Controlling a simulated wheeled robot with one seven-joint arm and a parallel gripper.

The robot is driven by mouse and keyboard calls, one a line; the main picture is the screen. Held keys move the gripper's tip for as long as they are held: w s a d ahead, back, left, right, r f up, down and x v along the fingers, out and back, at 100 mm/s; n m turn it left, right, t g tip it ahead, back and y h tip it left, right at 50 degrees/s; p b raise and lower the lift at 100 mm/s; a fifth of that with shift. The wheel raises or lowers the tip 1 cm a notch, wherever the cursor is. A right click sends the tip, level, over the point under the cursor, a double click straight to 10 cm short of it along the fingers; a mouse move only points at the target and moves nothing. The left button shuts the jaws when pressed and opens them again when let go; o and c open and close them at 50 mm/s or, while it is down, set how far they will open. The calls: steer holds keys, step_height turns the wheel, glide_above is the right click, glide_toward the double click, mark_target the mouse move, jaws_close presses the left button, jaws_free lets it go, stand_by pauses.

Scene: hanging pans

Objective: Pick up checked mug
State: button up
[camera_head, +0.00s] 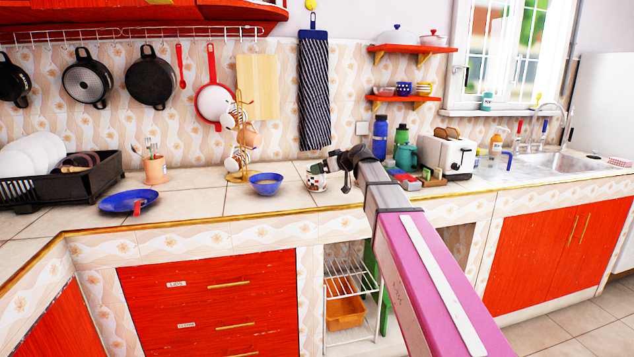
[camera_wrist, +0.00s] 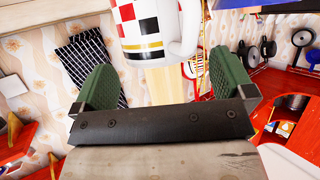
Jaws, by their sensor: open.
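The checked mug (camera_head: 316,183) stands on the tiled counter, white with red and black checks. In the wrist view the mug (camera_wrist: 147,28) is at the top, between the lines of the two green fingers and just past their tips. Its handle is on the right, near the right finger, and its upper part is cut off by the frame. My gripper (camera_head: 327,167) is open, right at the mug in the head view and partly in front of it. In the wrist view my gripper (camera_wrist: 160,66) has nothing between its fingers.
A blue bowl (camera_head: 267,184) stands close to the mug's left, beside a mug tree (camera_head: 240,140) with hanging mugs. A teal mug (camera_head: 406,157), blue bottle (camera_head: 380,137) and toaster (camera_head: 446,156) are to the right.

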steer(key=x, duration=0.2)
steer(key=shift+w+a+f, duration=0.2)
steer(key=shift+a, duration=0.05)
steer(key=c, duration=1.4)
steer(key=shift+r, duration=0.25)
